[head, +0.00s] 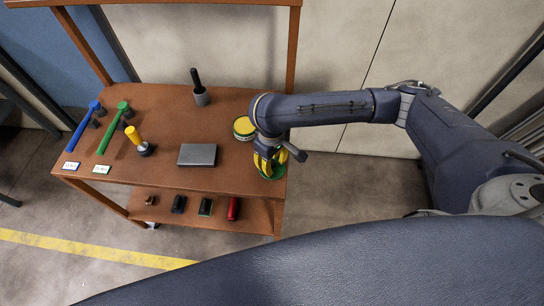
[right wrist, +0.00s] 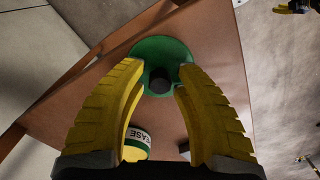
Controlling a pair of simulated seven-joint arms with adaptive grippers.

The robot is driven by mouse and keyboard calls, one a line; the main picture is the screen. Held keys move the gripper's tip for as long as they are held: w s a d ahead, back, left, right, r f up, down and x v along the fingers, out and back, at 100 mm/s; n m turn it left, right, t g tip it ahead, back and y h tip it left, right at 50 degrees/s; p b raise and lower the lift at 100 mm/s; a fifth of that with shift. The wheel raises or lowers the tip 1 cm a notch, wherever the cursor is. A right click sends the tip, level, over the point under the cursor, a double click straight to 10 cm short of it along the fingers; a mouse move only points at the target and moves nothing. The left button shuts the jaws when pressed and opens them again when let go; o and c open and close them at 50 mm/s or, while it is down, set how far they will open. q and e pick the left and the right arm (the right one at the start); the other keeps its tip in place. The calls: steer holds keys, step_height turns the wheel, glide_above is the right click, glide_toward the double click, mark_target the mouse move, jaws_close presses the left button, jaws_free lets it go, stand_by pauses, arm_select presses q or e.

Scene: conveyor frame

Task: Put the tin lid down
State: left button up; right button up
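The tin lid (head: 279,173) is a green disc at the right front corner of the brown bench top. In the right wrist view the lid (right wrist: 178,53) lies beyond my fingertips, with a dark knob (right wrist: 160,84) in its middle. My right gripper (head: 266,164) points down over the lid. Its yellow fingers (right wrist: 162,82) stand on either side of the knob, with a small gap showing at each side. The round tin (head: 243,128), green with a yellow top, stands just behind the gripper; its label shows in the right wrist view (right wrist: 136,145).
A grey box (head: 197,155) lies mid-bench. Several small items, including a red one (head: 233,208), lie on the lower shelf.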

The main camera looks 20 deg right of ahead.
mark_target(272, 162)
step_height(272, 162, up, 12)
stand_by(0.7)
stand_by(0.4)
